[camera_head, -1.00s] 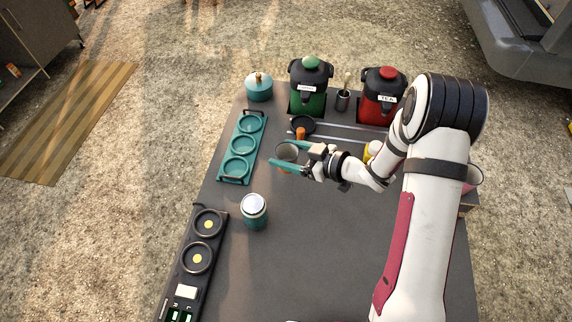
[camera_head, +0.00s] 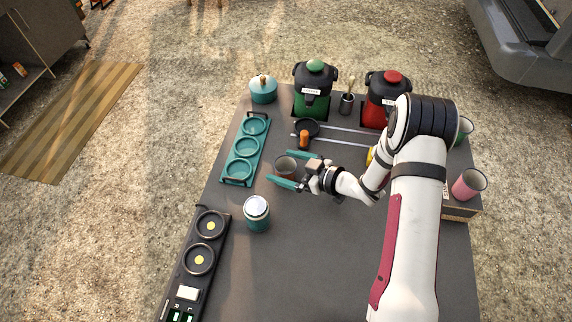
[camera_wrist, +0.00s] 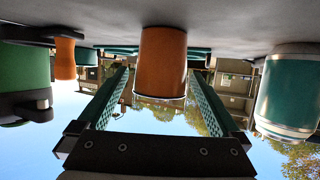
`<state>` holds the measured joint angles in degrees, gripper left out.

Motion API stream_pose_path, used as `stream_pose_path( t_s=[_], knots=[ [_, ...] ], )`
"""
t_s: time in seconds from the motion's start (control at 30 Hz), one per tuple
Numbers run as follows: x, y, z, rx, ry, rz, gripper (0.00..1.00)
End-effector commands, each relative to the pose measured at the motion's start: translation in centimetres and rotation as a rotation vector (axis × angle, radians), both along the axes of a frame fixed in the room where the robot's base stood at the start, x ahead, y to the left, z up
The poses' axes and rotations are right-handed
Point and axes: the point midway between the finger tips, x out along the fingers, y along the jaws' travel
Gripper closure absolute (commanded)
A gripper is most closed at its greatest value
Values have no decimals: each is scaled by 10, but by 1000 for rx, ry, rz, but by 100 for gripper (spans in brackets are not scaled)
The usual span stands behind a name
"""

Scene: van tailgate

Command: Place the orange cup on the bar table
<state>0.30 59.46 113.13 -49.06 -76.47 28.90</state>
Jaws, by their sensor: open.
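The orange cup (camera_head: 286,168) stands upright on the dark grey table (camera_head: 310,260), left of centre, with its open mouth up. My gripper (camera_head: 288,168) is open around it, one teal finger on each side. In the wrist view, which is upside down, the orange cup (camera_wrist: 161,62) shows between the spread fingers (camera_wrist: 160,95), with gaps on both sides, and its base meets the table surface. No contact between fingers and cup shows.
A teal lidded jar (camera_head: 256,213) stands near my gripper's left front. A teal three-ring tray (camera_head: 246,147) lies left. An orange-handled pan (camera_head: 305,132) and green (camera_head: 313,92) and red (camera_head: 386,98) dispensers are behind. A pink cup (camera_head: 468,185) stands right. The front middle is clear.

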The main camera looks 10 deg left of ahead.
Motion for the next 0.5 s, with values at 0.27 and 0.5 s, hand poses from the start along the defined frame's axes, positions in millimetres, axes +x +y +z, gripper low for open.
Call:
stream_pose_path(
  t_s=[0.27,0.5],
  knots=[
    [-11,-29,16,1,-1,-5,0],
    [-33,-82,39,-1,-1,-6,0]
  ],
)
